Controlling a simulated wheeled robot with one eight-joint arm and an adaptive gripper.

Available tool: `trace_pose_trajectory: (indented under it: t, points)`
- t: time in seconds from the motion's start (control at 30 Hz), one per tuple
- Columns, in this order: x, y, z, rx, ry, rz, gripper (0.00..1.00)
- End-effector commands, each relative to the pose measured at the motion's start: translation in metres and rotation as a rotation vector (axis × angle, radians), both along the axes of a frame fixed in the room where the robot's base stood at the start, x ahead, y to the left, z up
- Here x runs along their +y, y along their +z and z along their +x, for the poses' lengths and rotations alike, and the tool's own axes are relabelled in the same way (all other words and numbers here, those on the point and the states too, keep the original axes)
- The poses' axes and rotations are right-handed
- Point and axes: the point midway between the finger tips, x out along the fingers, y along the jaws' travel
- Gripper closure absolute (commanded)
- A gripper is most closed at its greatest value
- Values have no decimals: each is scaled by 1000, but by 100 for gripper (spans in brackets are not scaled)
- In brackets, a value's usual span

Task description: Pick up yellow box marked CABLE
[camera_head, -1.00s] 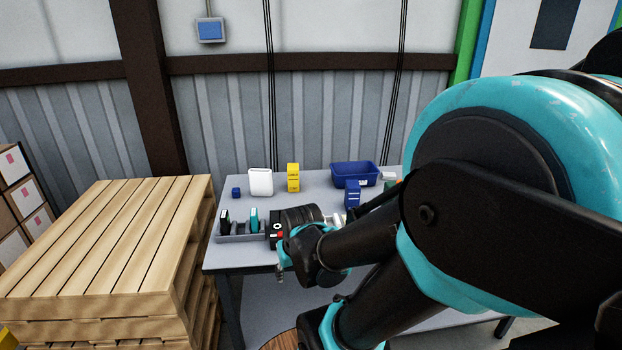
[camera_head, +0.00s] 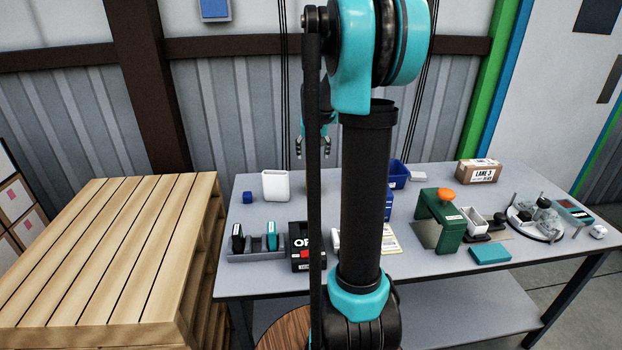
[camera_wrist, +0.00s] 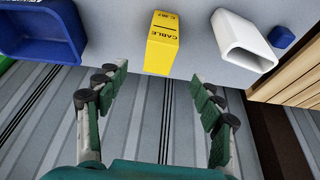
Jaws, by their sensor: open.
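The yellow box marked CABLE (camera_wrist: 162,45) stands on the grey table in the wrist view, between a blue bin and a white open container. Its lettering appears upside down there. In the head view my arm hides the box. My gripper (camera_wrist: 158,78) is open and empty, its two green-padded fingers spread to either side of the box's line, with the box beyond the fingertips and apart from them. In the head view my gripper (camera_head: 313,154) hangs above the back of the table, in front of the wall.
A white container (camera_head: 276,186) and small blue cube (camera_head: 248,197) stand at the back left. A blue bin (camera_wrist: 40,30) is on the box's other side. A grey rack (camera_head: 257,254) and black OP-marked box (camera_head: 300,246) are nearer. A green stand (camera_head: 446,220) is right.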

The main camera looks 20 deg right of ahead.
Motion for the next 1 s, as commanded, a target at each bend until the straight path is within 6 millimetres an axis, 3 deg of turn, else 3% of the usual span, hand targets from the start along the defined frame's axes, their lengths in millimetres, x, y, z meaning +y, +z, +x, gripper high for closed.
trace_pose_trajectory:
  t: [0.5,0.83,1.0]
  points:
    - [-9,-87,34,0,1,0,33]
    - [-12,-108,42,0,1,0,33]
    - [-14,-130,51,0,1,0,33]
